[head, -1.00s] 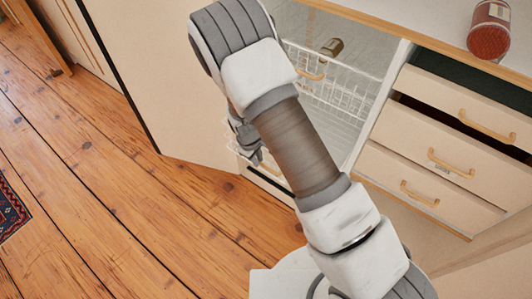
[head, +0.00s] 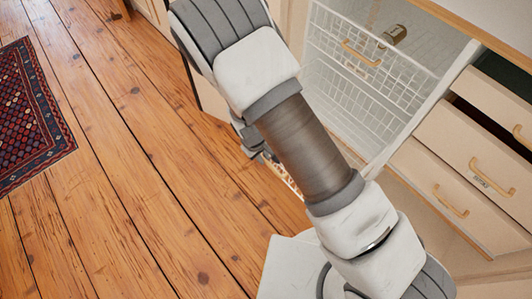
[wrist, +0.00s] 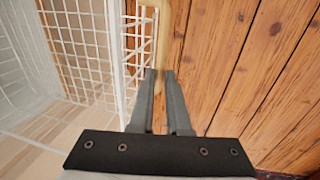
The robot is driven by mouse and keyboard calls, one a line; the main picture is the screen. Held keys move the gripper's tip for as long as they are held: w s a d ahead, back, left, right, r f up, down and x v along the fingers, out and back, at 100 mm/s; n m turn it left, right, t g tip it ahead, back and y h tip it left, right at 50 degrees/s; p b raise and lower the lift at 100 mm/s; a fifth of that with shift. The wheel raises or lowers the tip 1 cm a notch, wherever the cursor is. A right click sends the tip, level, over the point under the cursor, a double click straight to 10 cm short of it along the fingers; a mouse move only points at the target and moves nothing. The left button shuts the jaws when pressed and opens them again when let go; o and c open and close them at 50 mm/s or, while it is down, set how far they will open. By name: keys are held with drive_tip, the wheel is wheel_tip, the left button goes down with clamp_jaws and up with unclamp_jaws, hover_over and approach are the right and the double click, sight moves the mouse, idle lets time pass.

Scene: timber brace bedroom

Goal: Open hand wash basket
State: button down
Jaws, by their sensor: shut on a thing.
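My gripper (wrist: 161,75) is shut on the light wooden handle (wrist: 164,28) of a white wire basket (wrist: 110,45), as the wrist view shows. The front of this basket is beside the open floorboards. In the head view my gripper is mostly hidden behind my arm, and only a small part of a low basket (head: 287,180) shows beside it. Another white wire basket (head: 345,85) with a wooden handle (head: 361,53) sits higher in the open cabinet. I cannot read any basket label.
Cream drawers with wooden handles (head: 478,172) stand right of the baskets, and the top one is partly open. A small brownish item (head: 395,35) lies behind the upper basket. The plank floor (head: 150,190) at left is clear up to a patterned rug (head: 30,115).

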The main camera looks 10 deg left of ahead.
drive_tip(key=c, duration=1.2)
unclamp_jaws()
drive_tip(key=shift+o, duration=0.2)
wheel_tip(320, 180, up, 17)
drive_tip(key=s+a+p, duration=0.2)
drive_tip(key=p, duration=0.3)
drive_tip(key=shift+s, duration=0.4)
drive_tip(key=shift+r, duration=0.1)
